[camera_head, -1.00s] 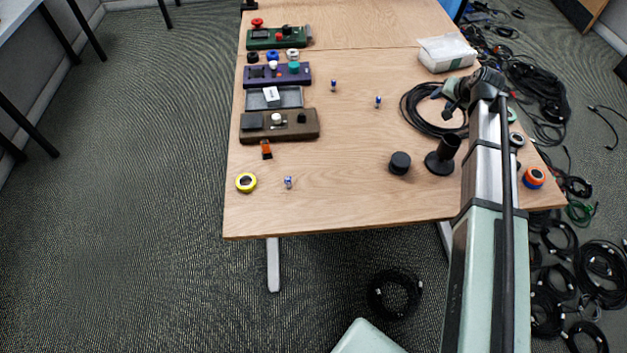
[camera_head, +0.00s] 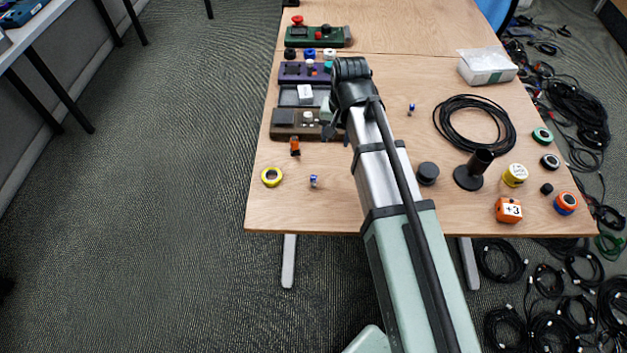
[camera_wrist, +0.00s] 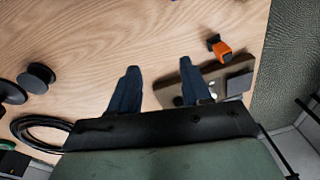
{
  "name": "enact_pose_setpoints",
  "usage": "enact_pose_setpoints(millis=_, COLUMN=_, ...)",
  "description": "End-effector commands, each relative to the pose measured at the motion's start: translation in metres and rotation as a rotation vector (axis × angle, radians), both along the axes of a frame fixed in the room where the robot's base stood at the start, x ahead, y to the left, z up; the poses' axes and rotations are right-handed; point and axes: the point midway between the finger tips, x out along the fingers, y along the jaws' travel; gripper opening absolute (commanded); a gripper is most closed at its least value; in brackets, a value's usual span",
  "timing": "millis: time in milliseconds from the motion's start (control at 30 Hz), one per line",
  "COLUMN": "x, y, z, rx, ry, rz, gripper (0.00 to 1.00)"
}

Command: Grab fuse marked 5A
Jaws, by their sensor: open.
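Several small blue-and-white fuse-like pieces lie on the table, and I cannot read their markings. Another small piece (camera_head: 411,108) is farther back, right of my arm. A blue speck (camera_wrist: 173,1) shows at the top edge of the wrist view. My gripper (camera_head: 337,133) is above the table by the right end of the brown box (camera_head: 286,131).
A purple box (camera_head: 292,76) and green box (camera_head: 312,40) stand behind. A black cable coil (camera_head: 440,123), stand (camera_head: 468,179) and orange block (camera_head: 508,211) are at the right.

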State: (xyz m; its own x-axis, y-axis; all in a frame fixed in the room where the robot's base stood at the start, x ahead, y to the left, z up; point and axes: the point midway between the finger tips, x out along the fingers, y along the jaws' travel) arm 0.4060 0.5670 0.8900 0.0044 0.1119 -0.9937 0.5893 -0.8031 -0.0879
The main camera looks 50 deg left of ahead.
Motion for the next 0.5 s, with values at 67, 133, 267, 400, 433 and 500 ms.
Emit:
enact_pose_setpoints(millis=67, x=-0.029, y=0.002, z=0.004, rx=-0.035, ry=0.003, rz=0.024, gripper=0.48)
enact_pose_setpoints(millis=133, x=-0.047, y=0.003, z=0.006, rx=-0.062, ry=0.003, rz=0.038, gripper=0.48)
enact_pose_setpoints(millis=267, x=-0.069, y=0.003, z=0.01, rx=-0.096, ry=0.002, rz=0.053, gripper=0.48)
enact_pose_setpoints(millis=400, x=-0.078, y=0.002, z=0.009, rx=-0.113, ry=0.0, rz=0.06, gripper=0.48)
enact_pose_setpoints(millis=433, x=-0.079, y=0.002, z=0.007, rx=-0.114, ry=0.0, rz=0.06, gripper=0.48)
enact_pose_setpoints(millis=500, x=-0.079, y=0.002, z=0.0, rx=-0.116, ry=0.001, rz=0.06, gripper=0.48)
